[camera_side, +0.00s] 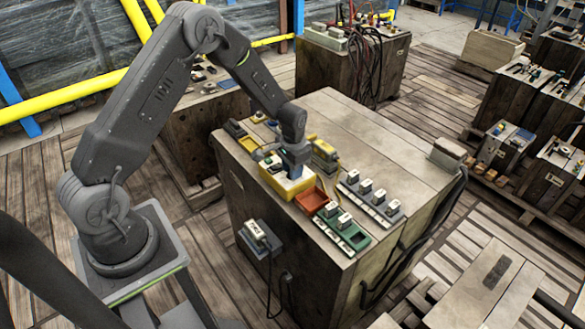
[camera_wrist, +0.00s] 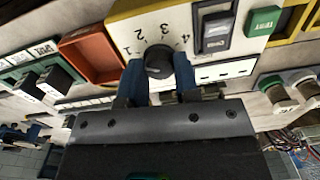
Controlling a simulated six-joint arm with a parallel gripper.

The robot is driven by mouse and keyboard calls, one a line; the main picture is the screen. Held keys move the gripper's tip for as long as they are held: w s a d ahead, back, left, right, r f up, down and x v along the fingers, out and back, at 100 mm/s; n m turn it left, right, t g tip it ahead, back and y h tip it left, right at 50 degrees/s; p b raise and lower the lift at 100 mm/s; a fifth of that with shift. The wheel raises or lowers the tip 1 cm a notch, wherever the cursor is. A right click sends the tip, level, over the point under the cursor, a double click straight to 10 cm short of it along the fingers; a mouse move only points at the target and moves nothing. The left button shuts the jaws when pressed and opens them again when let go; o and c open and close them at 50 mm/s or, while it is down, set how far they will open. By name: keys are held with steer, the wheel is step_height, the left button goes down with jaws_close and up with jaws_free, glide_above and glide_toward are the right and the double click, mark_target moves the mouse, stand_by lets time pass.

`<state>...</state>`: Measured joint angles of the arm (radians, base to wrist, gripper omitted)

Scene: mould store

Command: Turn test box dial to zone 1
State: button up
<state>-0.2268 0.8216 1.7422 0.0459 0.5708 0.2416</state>
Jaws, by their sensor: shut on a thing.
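The test box (camera_side: 286,181) is a yellow and white box on top of the wooden crate. In the wrist view, its white face (camera_wrist: 185,22) carries a black round dial (camera_wrist: 158,62) with the numbers 1 to 4 around it. My gripper (camera_wrist: 160,75) has its two blue fingers on either side of the dial, shut on it. In the side view my gripper (camera_side: 292,160) points down at the test box and hides the dial. The dial's pointer mark is not clear, so I cannot tell which number it points to.
An orange tray (camera_side: 310,200) sits beside the test box. A green tray (camera_side: 352,236) and a strip of switches (camera_side: 371,200) lie to the right. A green TEST button (camera_wrist: 263,21) and a dark rocker switch (camera_wrist: 216,32) are near the dial. The crate top (camera_side: 375,140) behind is mostly clear.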

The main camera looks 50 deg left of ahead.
steer(key=o, duration=0.7)
steer(key=shift+c, duration=0.2)
step_height(320, 180, up, 14)
steer(key=shift+d, duration=0.15)
